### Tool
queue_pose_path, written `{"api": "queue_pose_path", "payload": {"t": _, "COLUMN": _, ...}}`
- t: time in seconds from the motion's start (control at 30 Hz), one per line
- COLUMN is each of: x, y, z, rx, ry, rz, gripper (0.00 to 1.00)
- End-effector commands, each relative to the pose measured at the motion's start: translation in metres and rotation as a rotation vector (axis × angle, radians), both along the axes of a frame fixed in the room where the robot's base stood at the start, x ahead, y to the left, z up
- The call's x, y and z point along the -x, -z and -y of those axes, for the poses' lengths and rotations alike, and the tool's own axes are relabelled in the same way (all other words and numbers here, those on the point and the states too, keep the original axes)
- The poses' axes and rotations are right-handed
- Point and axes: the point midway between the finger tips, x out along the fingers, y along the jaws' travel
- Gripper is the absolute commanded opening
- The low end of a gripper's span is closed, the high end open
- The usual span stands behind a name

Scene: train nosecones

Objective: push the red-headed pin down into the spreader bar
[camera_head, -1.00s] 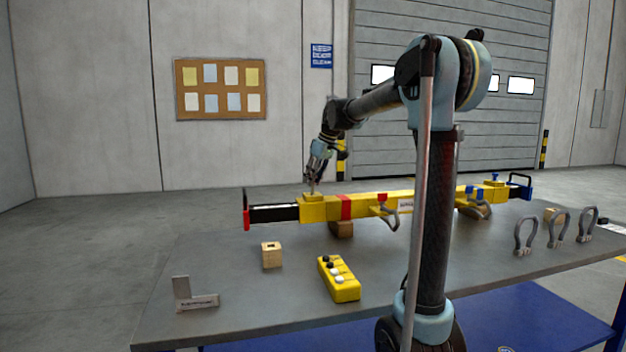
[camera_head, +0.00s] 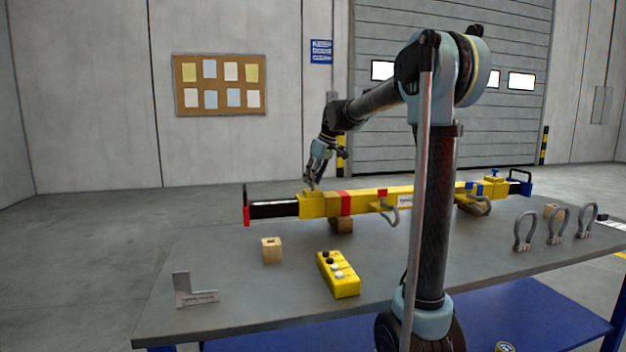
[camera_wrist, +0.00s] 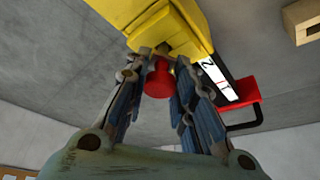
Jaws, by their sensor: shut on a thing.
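The yellow spreader bar (camera_head: 365,203) lies across the table, with a black inner bar (camera_head: 275,209) sticking out of its left end. My gripper (camera_head: 311,186) points down over the raised yellow block at that end. In the wrist view the red-headed pin (camera_wrist: 160,80) stands between the two fingers of my gripper (camera_wrist: 163,58), and they are shut on it. Its head shows; its shaft is hidden, so I cannot tell how deep it sits. The yellow block (camera_wrist: 165,32) is right by the fingertips.
A yellow control box (camera_head: 339,275), a wooden block (camera_head: 272,250) and a metal angle piece (camera_head: 195,292) stand on the table (camera_head: 245,300) in front of the bar. Several grey shackles (camera_head: 523,231) stand at the right.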

Motion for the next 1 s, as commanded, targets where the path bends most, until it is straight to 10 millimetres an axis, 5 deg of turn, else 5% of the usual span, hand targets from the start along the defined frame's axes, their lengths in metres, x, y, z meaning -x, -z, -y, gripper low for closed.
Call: {"api": "queue_pose_path", "payload": {"t": 1.0, "x": 0.000, "y": 0.016, "z": 0.000, "rx": 0.000, "ry": 0.000, "rz": 0.000, "gripper": 0.00}}
